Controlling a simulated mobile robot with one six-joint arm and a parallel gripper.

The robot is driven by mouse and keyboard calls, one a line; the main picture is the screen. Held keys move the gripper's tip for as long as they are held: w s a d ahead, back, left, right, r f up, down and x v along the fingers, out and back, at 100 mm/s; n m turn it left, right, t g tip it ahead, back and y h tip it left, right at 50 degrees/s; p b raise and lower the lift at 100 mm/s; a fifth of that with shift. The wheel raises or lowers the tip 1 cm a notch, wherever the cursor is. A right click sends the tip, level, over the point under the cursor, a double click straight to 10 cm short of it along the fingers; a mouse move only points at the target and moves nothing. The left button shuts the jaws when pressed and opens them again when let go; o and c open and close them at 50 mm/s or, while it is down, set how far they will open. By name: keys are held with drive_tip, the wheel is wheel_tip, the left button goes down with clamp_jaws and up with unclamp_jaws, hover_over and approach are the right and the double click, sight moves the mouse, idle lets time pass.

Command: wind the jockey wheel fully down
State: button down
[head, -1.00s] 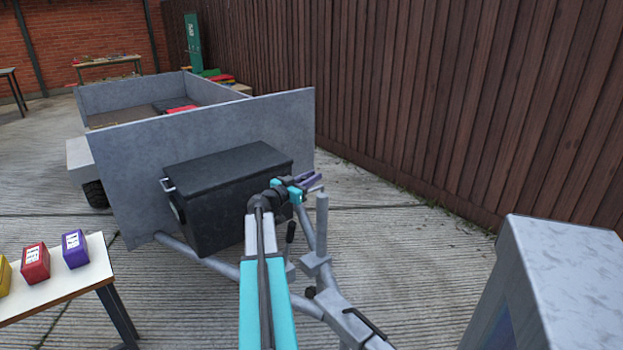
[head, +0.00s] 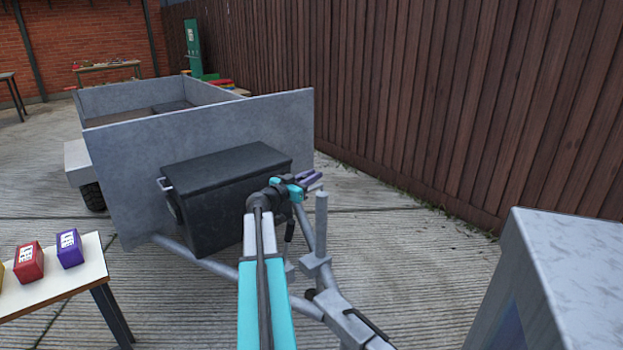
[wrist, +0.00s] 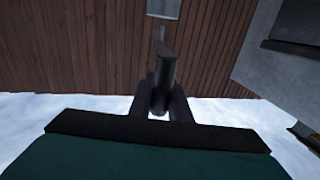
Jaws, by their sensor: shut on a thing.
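The jockey wheel's grey upright tube (head: 321,225) stands in a clamp on the trailer's drawbar, right of my arm. The wheel at its foot cannot be made out. My gripper (head: 311,179), with purple fingers, is at the top of the tube. In the wrist view my gripper (wrist: 160,108) is shut on the dark cylindrical grip of the crank handle (wrist: 163,78), which stands between the fingers. A pale grey cylinder end, apparently the tube (wrist: 163,8), shows beyond the grip.
A black box (head: 220,205) sits on the drawbar (head: 333,300) before the grey trailer (head: 210,135). A grey block (head: 575,265) stands at right. A white table (head: 55,275) with coloured boxes is at left. A wooden fence (head: 450,100) runs behind. Concrete between drawbar and fence is clear.

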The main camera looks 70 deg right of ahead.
drive_tip(key=c, duration=1.6)
unclamp_jaws()
drive_tip(key=shift+c, duration=0.2)
drive_tip(key=shift+a, duration=0.1)
drive_tip(key=v, duration=1.3)
drive_tip(key=shift+w+a+b, duration=0.2)
drive_tip(key=shift+a+b, duration=0.1)
drive_tip(key=shift+b, duration=0.15)
